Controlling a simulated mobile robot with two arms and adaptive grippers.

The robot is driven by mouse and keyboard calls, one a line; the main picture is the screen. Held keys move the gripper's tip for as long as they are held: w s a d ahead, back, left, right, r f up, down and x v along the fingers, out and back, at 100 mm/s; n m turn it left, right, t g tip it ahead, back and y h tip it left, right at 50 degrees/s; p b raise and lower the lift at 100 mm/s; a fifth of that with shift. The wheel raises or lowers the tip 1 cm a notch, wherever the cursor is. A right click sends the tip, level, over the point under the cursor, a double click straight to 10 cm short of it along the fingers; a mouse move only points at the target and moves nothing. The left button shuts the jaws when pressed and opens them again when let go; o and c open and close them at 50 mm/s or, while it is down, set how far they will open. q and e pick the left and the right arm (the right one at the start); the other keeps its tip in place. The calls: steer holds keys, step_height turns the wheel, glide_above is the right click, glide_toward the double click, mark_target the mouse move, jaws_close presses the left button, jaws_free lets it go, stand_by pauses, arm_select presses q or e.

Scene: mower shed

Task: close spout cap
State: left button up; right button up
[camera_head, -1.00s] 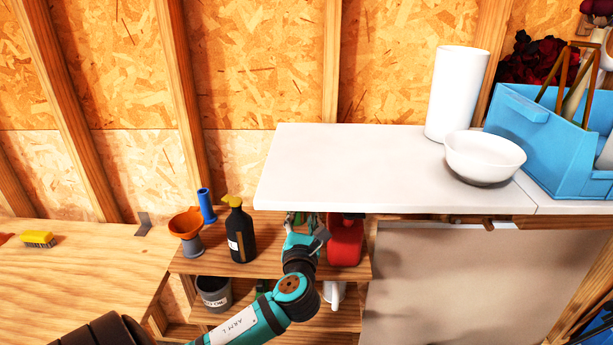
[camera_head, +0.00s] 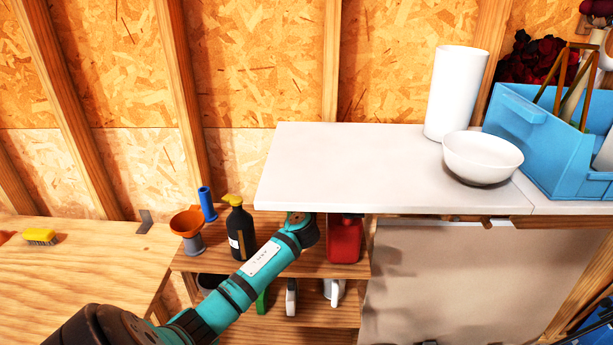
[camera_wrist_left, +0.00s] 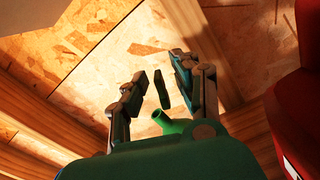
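In the head view my left arm reaches under the white worktop, which hides the gripper and the green container. My right gripper is not in view.
A red can (camera_head: 345,240) stands close on the right; it also shows in the wrist view (camera_wrist_left: 298,110). A black spray bottle (camera_head: 240,232) and orange funnel (camera_head: 187,222) stand left on the wooden shelf. The white worktop (camera_head: 350,165) overhangs, bearing a bowl (camera_head: 482,158).

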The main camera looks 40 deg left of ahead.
arm_select(q)
steer(key=shift+w+a, duration=0.1)
steer(key=shift+w, duration=0.05)
jaws_close()
